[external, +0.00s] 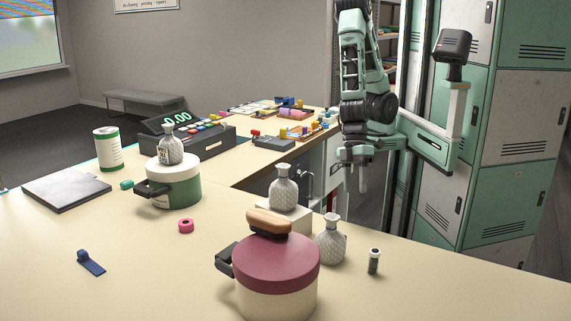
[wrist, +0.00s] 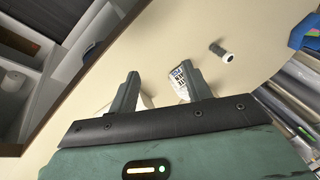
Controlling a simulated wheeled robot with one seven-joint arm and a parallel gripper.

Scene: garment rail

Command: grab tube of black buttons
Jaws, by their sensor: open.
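My gripper (external: 357,180) hangs pointing down behind the counter's far edge in the external view. It is open and empty, and its two fingers (wrist: 156,88) show in the wrist view with faceted bottles partly hidden behind them.
The faceted bottle (external: 330,240) stands close to the tube. A red-lidded pot (external: 277,270) with a brush on its lid is at front. Another bottle (external: 284,190) stands on a white block. A green pot (external: 173,186) and cash register (external: 190,136) are further left. The counter right of the tube is clear.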

